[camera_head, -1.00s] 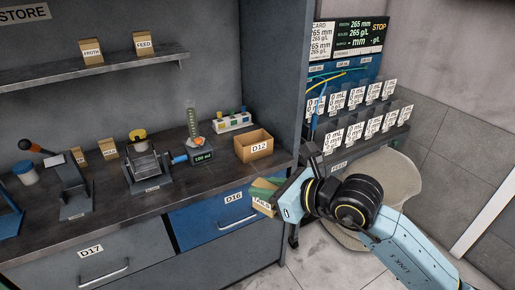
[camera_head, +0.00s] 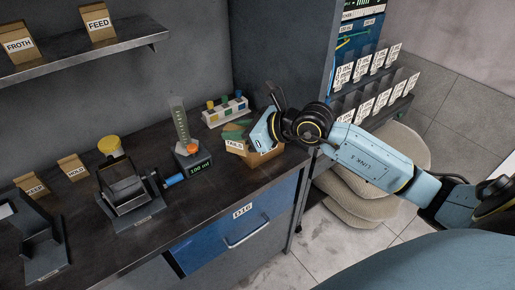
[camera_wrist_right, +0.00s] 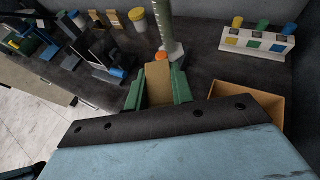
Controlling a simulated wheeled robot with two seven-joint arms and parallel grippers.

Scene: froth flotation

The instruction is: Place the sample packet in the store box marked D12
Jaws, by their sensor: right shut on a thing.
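My right gripper (camera_head: 240,133) has green fingers shut on a small brown packet (camera_head: 235,147), whose label appears to read TAILS. The wrist view shows the packet (camera_wrist_right: 158,83) between the two green fingers (camera_wrist_right: 158,88). The open brown store box (camera_head: 263,159) stands near the counter's right end, partly hidden by my gripper and the packet; its D12 label is not readable now. In the wrist view the box (camera_wrist_right: 282,108) lies to the right of the packet, with its near part hidden by my gripper. My left gripper is not in view.
A rack of coloured-capped vials (camera_head: 226,111) stands behind the box. A flotation cell (camera_head: 127,188) is further left. FROTH (camera_head: 18,45) and FEED (camera_head: 98,22) packets stand on the shelf.

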